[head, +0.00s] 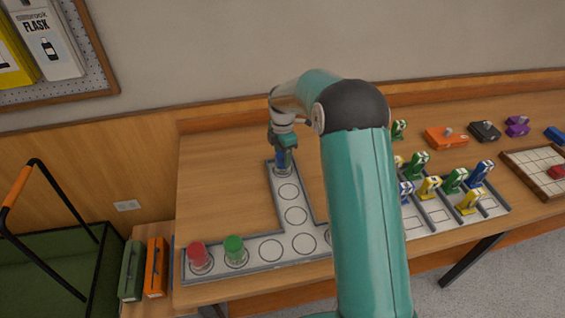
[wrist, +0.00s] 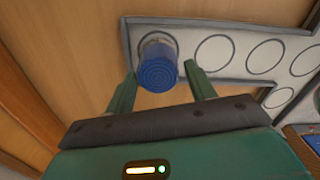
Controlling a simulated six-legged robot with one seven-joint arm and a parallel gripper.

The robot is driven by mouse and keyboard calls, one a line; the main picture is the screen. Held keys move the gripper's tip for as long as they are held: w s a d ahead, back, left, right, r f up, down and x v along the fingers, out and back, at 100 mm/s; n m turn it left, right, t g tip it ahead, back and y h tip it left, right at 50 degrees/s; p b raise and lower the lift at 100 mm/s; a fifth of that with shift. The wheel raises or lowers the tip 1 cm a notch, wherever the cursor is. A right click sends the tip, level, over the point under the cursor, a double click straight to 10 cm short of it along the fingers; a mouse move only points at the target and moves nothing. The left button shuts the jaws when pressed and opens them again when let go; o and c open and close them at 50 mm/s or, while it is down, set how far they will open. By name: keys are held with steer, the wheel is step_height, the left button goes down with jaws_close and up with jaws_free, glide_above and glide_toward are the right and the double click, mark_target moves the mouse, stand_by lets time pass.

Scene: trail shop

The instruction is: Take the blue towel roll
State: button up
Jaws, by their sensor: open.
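The blue towel roll (wrist: 158,72) stands in the end circle of a grey T-shaped tray, with its spiral top facing the wrist camera. In the head view the blue roll (head: 283,160) shows at the far end of the tray's stem, partly hidden by my gripper. My gripper (wrist: 158,85) is open, with one finger on each side of the roll in the wrist view. I cannot tell whether the fingers touch it. My gripper (head: 282,150) is above and around the roll in the head view.
The tray (head: 262,236) also holds a red roll (head: 200,256) and a green roll (head: 235,249) at its near left; several circles are empty. To the right, a rack (head: 430,218) holds several coloured items. My arm hides part of the table (head: 228,165), whose left part is clear.

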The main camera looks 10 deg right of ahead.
mark_target(283, 163)
step_height(283, 163, down, 5)
steer(key=shift+w+f, duration=0.1)
steer(key=shift+f, duration=0.05)
steer(key=c, duration=0.8)
steer(key=shift+r, duration=0.2)
